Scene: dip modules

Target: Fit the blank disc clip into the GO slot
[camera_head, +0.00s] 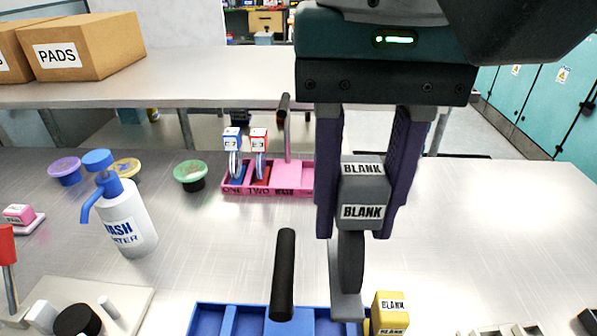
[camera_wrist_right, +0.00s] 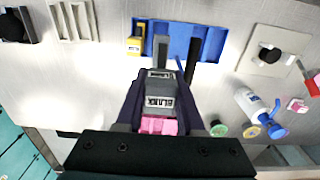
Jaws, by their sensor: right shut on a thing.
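My right gripper (camera_head: 362,222) is shut on a grey clip (camera_head: 363,192) marked BLANK on two faces, with a dark disc (camera_head: 351,262) hanging under it. The clip is held upright, in the air above the table, between the pink rack and the blue rack. The wrist view also shows the gripped grey clip (camera_wrist_right: 160,98). The pink rack (camera_head: 293,178) holds a blue clip E-7 (camera_head: 232,140) and a red clip E-3 (camera_head: 259,140), over labels ONE and TWO. Its right part is partly hidden by my gripper. I cannot read a GO label. My left gripper is not in view.
A blue rack (camera_head: 205,318) with a black-gripped handle (camera_head: 284,275) stands in front. Beside it is a yellow BLANK clip (camera_head: 389,312). A wash bottle (camera_head: 128,220) and several lidded pots stand at left. The table (camera_head: 490,220) is clear at right.

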